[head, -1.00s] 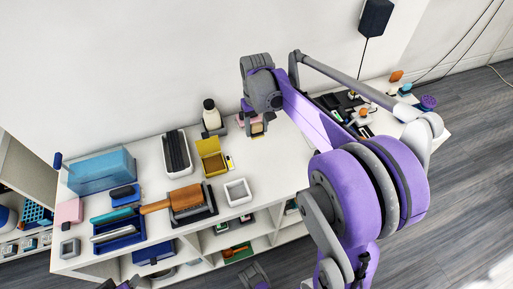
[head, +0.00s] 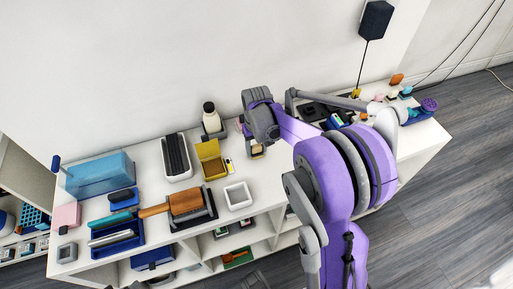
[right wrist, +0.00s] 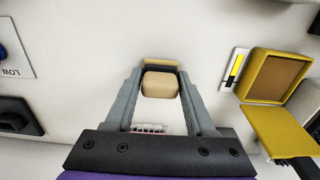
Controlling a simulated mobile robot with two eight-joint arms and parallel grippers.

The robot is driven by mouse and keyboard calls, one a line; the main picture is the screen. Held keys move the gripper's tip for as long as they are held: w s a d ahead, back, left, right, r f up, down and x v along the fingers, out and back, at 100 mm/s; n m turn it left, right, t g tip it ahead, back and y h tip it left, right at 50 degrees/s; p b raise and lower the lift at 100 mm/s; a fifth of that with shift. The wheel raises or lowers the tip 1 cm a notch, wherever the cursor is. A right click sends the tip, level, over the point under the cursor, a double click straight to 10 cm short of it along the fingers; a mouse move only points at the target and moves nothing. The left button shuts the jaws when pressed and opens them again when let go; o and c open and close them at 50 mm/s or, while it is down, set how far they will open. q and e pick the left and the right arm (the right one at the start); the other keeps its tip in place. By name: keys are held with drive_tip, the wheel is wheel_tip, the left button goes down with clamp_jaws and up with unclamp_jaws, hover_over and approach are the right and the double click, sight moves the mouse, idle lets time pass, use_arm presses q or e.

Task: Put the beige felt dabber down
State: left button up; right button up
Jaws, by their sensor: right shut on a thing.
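The beige felt dabber (right wrist: 160,84) sits between the two fingers of my right gripper (right wrist: 160,90) in the right wrist view. The gripper is shut on it, over the white tabletop (right wrist: 75,75). I cannot tell whether the dabber touches the table. In the head view the right gripper (head: 252,146) is mostly hidden behind its wrist, and a bit of the beige dabber (head: 257,151) shows below it. My left gripper is not in view.
An open yellow box (head: 213,167) stands left of the right gripper, with a small yellow-and-white card beside it. A white square tray (head: 238,195) is nearer the front edge. Bare tabletop lies around the dabber.

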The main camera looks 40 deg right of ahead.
sight(256, 146)
drive_tip(key=o, duration=1.3)
drive_tip(key=shift+f, duration=0.15)
drive_tip(key=shift+r, duration=0.6)
wheel_tip(256, 146, up, 11)
drive_tip(key=shift+f+p, duration=0.2)
drive_tip(key=shift+p, duration=0.55)
drive_tip(key=s+a+f+n+t, duration=0.1)
drive_tip(key=s+a, duration=0.4)
drive_tip(key=s+a+f+n+t, duration=0.1)
drive_tip(key=s+a+f+t, duration=0.1)
drive_tip(key=s+a, duration=0.3)
drive_tip(key=s+a+f+n+t, duration=0.1)
drive_tip(key=s+a+t, duration=0.1)
drive_tip(key=s+a, duration=0.4)
drive_tip(key=shift+s+f+n, duration=0.3)
drive_tip(key=shift+s+f, duration=0.1)
